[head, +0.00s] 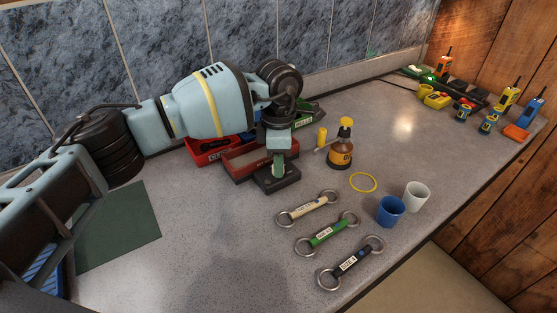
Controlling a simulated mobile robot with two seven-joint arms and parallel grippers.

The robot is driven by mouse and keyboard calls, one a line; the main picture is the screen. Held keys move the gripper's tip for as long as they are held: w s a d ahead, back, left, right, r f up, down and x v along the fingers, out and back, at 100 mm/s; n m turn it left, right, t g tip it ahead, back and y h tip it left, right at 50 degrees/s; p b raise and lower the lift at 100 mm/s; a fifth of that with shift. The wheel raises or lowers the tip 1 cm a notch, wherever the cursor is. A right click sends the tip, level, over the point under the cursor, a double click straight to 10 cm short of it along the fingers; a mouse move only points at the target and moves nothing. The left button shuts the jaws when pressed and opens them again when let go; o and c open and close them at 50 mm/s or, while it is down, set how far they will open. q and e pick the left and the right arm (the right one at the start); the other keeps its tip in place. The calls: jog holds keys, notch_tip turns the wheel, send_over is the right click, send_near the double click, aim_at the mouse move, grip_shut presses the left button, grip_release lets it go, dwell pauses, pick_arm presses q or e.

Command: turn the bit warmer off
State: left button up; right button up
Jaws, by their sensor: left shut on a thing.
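My left gripper (278,162) comes in from the left and points down at a small dark box (287,183) on the counter, which looks like the bit warmer. Its fingers are shut on a small part at the top of the box, probably its switch, next to a green patch. The gripper hides most of that part, so I cannot tell the switch's position. My right gripper is not in view.
Red trays (245,161) and a green tray (306,117) stand behind the box. An amber bottle (341,154), yellow ring (363,183), blue cup (390,211), white cup (417,196) and tagged bits (327,233) lie to the right. Radios (508,99) stand far right.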

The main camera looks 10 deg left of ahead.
pick_arm(q)
jog(key=o, duration=1)
jog(key=shift+r, duration=0.1)
jog(key=shift+w+r+b, duration=0.15)
jog(key=shift+r+b, duration=0.2)
jog(key=shift+r, duration=3.45)
jog(key=shift+f, duration=0.1)
